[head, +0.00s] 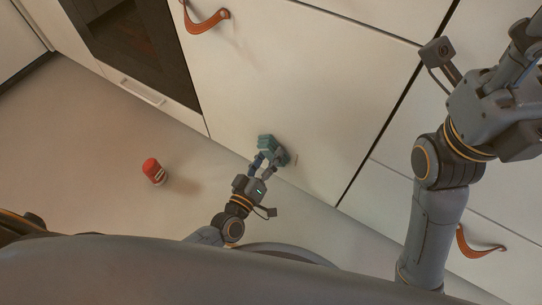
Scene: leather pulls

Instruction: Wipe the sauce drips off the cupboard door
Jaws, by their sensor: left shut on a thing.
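The cupboard door (290,75) is a large cream panel with a tan leather pull near its top left. My left gripper (262,163) is shut on a teal wiping pad (267,143), which is at the lower part of the door. I cannot tell whether the pad touches the surface.
A red jar (153,170) with a pale label stands on the floor at left. A dark glass-fronted oven (135,45) is left of the door. Drawers are at right, one with a leather pull (477,245). The floor around the jar is clear.

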